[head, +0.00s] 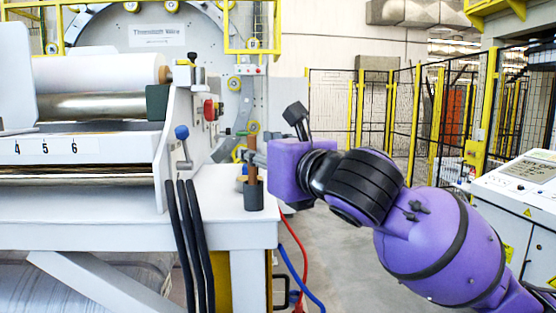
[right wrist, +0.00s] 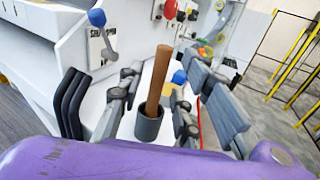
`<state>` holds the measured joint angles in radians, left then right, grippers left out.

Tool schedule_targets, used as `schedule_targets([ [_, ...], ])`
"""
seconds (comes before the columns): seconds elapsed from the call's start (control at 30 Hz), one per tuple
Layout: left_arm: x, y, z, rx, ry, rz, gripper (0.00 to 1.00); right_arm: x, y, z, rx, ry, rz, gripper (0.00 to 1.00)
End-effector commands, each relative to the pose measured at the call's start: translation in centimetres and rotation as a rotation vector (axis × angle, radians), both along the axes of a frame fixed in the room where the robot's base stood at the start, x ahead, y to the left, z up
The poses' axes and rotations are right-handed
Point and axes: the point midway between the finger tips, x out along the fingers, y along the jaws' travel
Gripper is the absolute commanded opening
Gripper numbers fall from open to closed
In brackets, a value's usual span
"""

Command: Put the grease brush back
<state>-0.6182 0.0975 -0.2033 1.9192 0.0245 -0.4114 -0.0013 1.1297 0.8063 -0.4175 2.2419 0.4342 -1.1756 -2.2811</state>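The grease brush shows as a brown handle (head: 253,172) standing in a dark grey cup (head: 253,197) on the white machine ledge. In the right wrist view the handle (right wrist: 158,80) leans slightly in the cup (right wrist: 148,124); the brush's lower end is hidden inside. My right gripper (head: 256,158) reaches in from the right at the handle's height. In the right wrist view its fingers (right wrist: 155,98) are apart on either side of the handle, with gaps visible. Contact with the handle cannot be made out. My left gripper is not in view.
A blue-knobbed lever (head: 182,133) and a red button (head: 209,109) are on the machine panel left of the cup. Black hoses (head: 188,240) hang over the ledge front. A control console (head: 520,178) stands at the right.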

Motion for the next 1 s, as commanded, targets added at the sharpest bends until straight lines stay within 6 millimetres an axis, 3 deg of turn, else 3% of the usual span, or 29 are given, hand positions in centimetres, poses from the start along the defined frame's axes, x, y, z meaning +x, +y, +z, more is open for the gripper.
schedule_targets([
  [0.2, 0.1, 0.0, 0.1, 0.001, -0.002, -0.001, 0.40, -4.4, -2.3, 0.0, -0.005, -0.004, -0.002, 0.32],
  [0.4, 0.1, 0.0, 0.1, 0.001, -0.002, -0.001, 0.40, -6.9, -3.6, 0.0, -0.003, 0.000, -0.003, 0.32],
  [1.0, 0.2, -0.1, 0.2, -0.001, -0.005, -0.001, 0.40, -7.8, -4.0, 0.0, 0.000, 0.000, -0.001, 0.32],
])
